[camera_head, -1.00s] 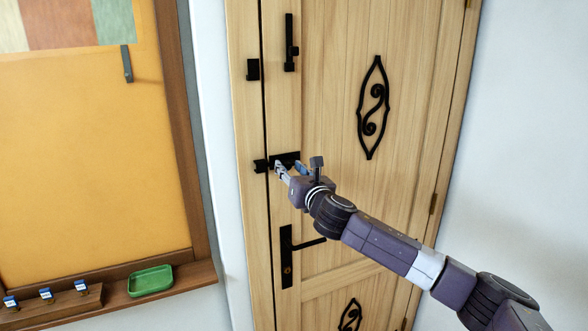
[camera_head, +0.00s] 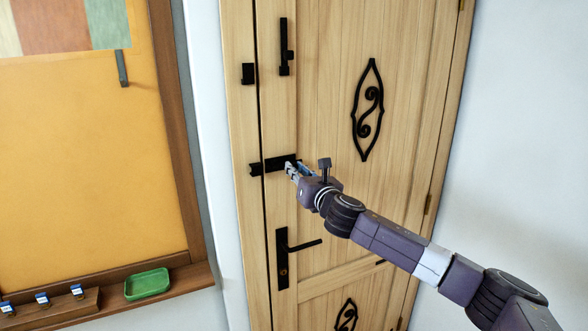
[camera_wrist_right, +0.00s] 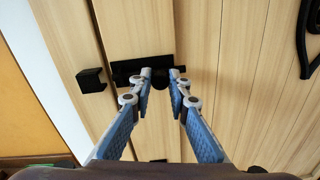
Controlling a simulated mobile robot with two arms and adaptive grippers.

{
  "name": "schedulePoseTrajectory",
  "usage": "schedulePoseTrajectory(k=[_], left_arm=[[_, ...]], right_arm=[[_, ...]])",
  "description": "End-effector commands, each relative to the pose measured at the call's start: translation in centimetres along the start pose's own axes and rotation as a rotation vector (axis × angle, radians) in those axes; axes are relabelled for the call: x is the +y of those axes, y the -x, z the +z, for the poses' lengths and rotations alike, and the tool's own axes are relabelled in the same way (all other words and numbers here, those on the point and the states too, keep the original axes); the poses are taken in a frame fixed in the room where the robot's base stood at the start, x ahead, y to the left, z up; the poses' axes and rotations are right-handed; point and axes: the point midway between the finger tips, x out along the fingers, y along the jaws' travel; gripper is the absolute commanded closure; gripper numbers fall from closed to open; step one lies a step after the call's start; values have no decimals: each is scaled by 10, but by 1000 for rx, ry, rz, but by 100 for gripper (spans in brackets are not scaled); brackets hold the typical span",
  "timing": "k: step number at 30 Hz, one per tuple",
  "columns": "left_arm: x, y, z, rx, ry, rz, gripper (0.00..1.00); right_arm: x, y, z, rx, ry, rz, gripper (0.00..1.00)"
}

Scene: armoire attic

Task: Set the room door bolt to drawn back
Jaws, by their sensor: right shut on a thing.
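The room door (camera_head: 330,215) is pale wood and stands closed. Its black bolt (camera_head: 272,165) lies across the seam area at the door's left edge, above the lever handle. In the right wrist view the bolt (camera_wrist_right: 124,72) is a dark horizontal piece, and a black keeper (camera_wrist_right: 91,80) sits on the frame to its left. A narrow gap seems to show between them. My right gripper (camera_head: 290,169) is at the bolt's right part. In the right wrist view its fingers (camera_wrist_right: 161,76) are closed in around the bolt's knob, which they partly hide. My left gripper is out of view.
The black lever handle (camera_head: 304,246) is below the bolt. An upper black latch (camera_head: 285,47) and its catch (camera_head: 248,73) are above. A framed board (camera_head: 95,160) with a green tray (camera_head: 147,284) on its ledge is to the left. White wall is at right.

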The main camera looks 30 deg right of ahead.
Motion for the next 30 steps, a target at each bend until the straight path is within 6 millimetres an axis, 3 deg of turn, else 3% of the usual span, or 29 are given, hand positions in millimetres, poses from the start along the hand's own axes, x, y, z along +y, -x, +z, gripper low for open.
schedulePoseTrajectory(k=[5,6,10,22,30], left_arm=[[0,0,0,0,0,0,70],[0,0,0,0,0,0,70],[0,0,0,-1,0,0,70],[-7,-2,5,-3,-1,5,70],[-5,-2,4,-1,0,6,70]], right_arm=[[-6,0,2,-3,2,-13,100],[-6,0,2,-3,2,-14,79],[-5,0,2,-3,2,-12,66],[-3,5,1,-2,2,-7,66],[-6,43,1,-1,4,-8,66]])
